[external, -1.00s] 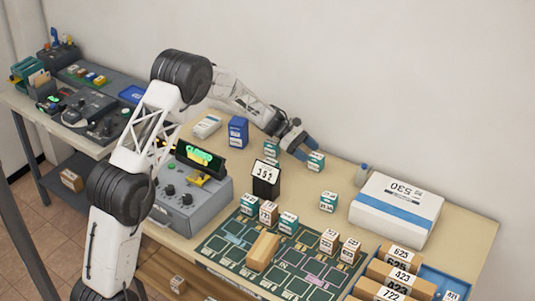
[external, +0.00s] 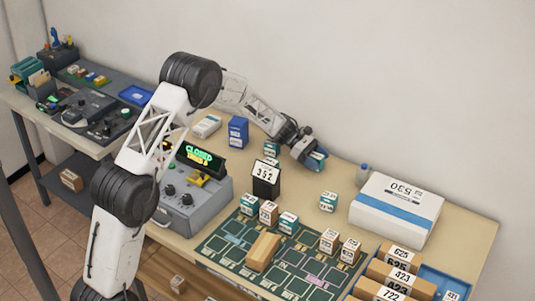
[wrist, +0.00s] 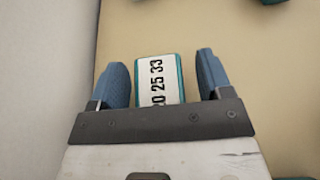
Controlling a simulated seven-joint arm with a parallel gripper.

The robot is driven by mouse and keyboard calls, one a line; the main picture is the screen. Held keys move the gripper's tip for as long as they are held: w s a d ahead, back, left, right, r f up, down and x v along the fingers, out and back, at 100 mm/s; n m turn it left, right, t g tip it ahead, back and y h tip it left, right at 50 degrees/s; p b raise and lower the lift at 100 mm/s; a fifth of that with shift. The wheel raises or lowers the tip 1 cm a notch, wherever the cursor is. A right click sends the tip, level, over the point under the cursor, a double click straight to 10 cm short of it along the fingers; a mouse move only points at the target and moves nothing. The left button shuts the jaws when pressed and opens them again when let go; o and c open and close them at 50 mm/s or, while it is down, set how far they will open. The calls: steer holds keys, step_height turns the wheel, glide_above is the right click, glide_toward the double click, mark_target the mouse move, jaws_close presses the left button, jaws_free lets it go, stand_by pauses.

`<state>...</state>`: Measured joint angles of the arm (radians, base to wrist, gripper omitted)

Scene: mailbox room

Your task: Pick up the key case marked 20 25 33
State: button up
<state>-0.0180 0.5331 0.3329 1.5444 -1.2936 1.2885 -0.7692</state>
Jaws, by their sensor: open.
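The key case marked 20 25 33 (wrist: 158,80) is a small box with teal sides and a white label. In the wrist view it stands on the tan tabletop between the two blue fingers of my gripper (wrist: 160,78). The fingers are open, with a gap on each side of the case; its near end is hidden behind the gripper's dark front edge. In the external view my gripper (external: 313,158) is low over the back of the table near the wall and mostly covers the case.
Other teal cases (external: 328,201) stand nearby, with one (external: 271,149) left of my gripper. A black 352 sign (external: 266,180) stands in front. A white box marked 530 (external: 397,208) and a small bottle (external: 363,173) are to the right. The wall is close behind.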

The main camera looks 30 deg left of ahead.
mark_target(320, 156)
steer(key=shift+c, duration=0.4)
steer(key=c, duration=1)
steer(key=shift+o, duration=0.2)
steer(key=shift+r, duration=0.15)
steer(key=shift+r, duration=4.85)
